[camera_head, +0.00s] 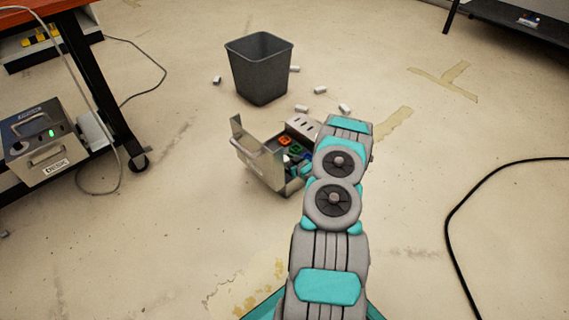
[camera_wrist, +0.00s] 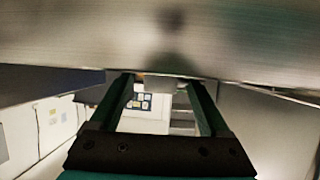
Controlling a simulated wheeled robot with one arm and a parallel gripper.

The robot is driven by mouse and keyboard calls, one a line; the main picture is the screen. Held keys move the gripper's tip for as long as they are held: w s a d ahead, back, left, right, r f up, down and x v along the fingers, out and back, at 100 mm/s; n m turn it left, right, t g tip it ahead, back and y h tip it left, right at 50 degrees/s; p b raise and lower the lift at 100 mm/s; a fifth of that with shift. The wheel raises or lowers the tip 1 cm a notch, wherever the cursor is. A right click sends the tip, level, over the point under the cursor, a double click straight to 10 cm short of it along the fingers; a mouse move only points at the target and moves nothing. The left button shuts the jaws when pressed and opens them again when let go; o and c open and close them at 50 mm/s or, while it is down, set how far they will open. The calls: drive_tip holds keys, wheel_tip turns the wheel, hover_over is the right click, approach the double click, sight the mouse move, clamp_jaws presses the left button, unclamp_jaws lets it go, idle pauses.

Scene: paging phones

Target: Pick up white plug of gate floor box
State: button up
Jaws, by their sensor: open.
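The floor box (camera_head: 262,163) is an open silver metal case on the floor in the head view, with its lids raised. Orange, green and blue sockets or plugs (camera_head: 291,147) show inside it. My arm covers the box's right side, and I cannot make out a white plug in it for certain. My gripper (camera_wrist: 163,82) is open in the wrist view, its two dark fingers apart. A large brushed metal surface (camera_wrist: 200,35) is very close in front of the fingertips. A small pale patch shows between them, too unclear to name. The head view hides my gripper behind the arm.
A dark grey bin (camera_head: 260,70) stands behind the box, with several small white cylinders (camera_head: 301,108) on the floor around it. A grey metal unit (camera_head: 42,140) stands at the left by a table leg. A black cable (camera_head: 450,225) curves at the right. Floor there is mostly clear.

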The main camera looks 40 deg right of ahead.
clamp_jaws()
idle(0.6)
